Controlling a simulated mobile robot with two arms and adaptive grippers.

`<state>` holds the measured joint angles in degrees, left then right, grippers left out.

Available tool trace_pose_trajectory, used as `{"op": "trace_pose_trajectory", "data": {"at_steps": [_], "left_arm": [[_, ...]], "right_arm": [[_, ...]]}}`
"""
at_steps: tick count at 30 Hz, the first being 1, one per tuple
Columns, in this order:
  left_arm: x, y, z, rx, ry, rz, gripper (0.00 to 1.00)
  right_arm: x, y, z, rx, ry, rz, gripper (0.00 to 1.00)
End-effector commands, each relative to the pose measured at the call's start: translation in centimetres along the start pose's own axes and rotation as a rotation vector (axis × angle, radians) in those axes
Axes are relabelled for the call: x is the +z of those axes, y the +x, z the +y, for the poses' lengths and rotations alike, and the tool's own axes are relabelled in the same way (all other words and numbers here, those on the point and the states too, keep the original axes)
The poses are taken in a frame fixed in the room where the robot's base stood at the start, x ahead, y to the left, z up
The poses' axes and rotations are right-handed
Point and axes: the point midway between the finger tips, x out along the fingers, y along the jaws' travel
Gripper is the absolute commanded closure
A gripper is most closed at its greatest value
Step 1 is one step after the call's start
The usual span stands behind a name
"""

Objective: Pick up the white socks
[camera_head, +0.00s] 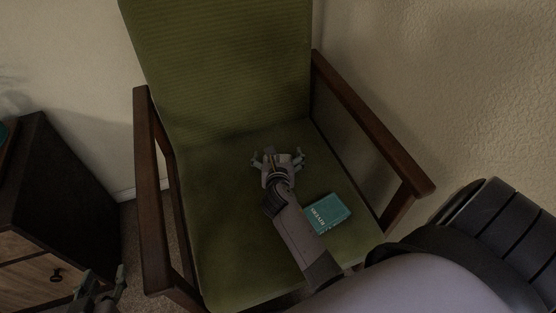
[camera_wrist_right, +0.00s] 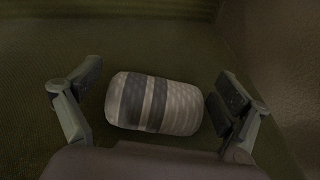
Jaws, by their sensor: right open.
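The white socks (camera_wrist_right: 155,103) are a rolled bundle, white with grey stripes, lying on the green chair seat in the right wrist view. In the head view they are hidden, or nearly so, by my right gripper. My right gripper (camera_head: 278,160) is over the seat near the backrest. In the right wrist view its open fingers (camera_wrist_right: 155,110) stand on either side of the bundle, with a gap on the left and the right finger close to its end. My left gripper (camera_head: 101,284) is at the lower left, off the chair; its jaws are too dark to read.
The green chair (camera_head: 220,235) has wooden armrests, left (camera_head: 152,190) and right (camera_head: 370,120), beside my right arm. A teal book (camera_head: 328,213) lies on the seat right of my forearm. A dark cabinet (camera_head: 60,190) stands at the left. A wall is close on the right.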

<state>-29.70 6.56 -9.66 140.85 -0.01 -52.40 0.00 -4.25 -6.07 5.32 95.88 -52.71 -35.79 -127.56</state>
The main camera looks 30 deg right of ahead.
Motion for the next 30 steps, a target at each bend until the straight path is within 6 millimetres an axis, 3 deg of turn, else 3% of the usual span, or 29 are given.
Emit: {"op": "trace_pose_trajectory", "data": {"at_steps": [24, 30], "left_arm": [[0.07, 0.01, 0.00, 0.000, 0.000, -0.003, 0.60], [0.06, 0.01, -0.01, 0.000, -0.001, -0.003, 0.60]], "right_arm": [[0.02, 0.01, -0.01, 0.000, 0.000, -0.001, 0.58], [0.03, 0.01, -0.01, 0.000, 0.000, -0.001, 0.58]]}}
